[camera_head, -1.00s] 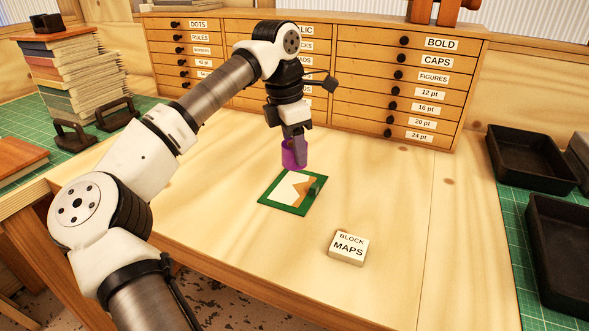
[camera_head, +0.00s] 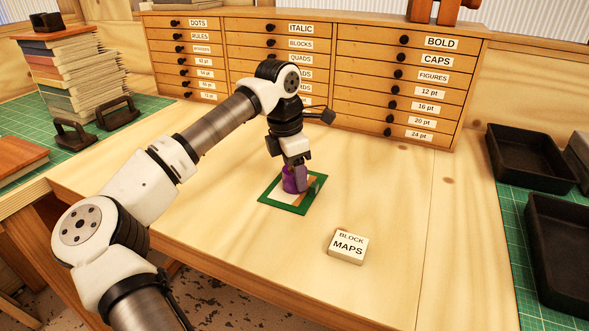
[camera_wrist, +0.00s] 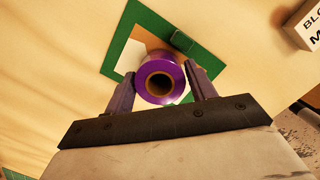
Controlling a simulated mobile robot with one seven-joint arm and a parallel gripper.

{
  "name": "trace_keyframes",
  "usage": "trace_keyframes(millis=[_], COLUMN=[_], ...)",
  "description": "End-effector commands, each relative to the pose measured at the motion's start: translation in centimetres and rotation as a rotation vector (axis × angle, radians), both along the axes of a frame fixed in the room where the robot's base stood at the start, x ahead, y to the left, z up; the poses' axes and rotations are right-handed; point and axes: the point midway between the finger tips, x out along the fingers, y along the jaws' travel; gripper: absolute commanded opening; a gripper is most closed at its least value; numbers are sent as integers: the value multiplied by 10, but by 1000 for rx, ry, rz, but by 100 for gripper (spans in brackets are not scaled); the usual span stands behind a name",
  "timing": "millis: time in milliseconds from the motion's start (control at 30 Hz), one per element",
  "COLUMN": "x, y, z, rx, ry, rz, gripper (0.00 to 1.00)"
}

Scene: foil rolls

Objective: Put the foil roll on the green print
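The purple foil roll (camera_head: 290,181) is upright between the fingers of my gripper (camera_head: 297,177). In the wrist view the roll (camera_wrist: 160,80) shows its open core end-on, with a finger against each side, so my gripper (camera_wrist: 160,88) is shut on it. The green print (camera_head: 286,207) lies flat on the table, a green border around a white and tan middle, with a small dark green block at its right edge. The roll is over the print's middle; I cannot tell whether its base touches the print. The print also shows in the wrist view (camera_wrist: 152,22).
A cream block labelled BLOCK MAPS (camera_head: 348,247) lies right of and nearer than the print. A wooden drawer cabinet (camera_head: 385,75) stands behind. Black trays (camera_head: 530,158) are at the right, a stack of books (camera_head: 80,75) at the left.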

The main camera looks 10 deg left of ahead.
Motion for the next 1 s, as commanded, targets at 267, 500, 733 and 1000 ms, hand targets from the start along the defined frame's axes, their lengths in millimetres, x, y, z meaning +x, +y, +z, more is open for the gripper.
trace_keyframes(millis=[267, 500, 733, 1000], x=[0, 0, -4, -8], y=[0, 1, 7, 13], z=[0, 10, 54, 106], rx=[0, 2, 3, 1], ry=[0, -1, -3, -2], rz=[0, 0, 3, 1], gripper=[70, 70, 70, 70])
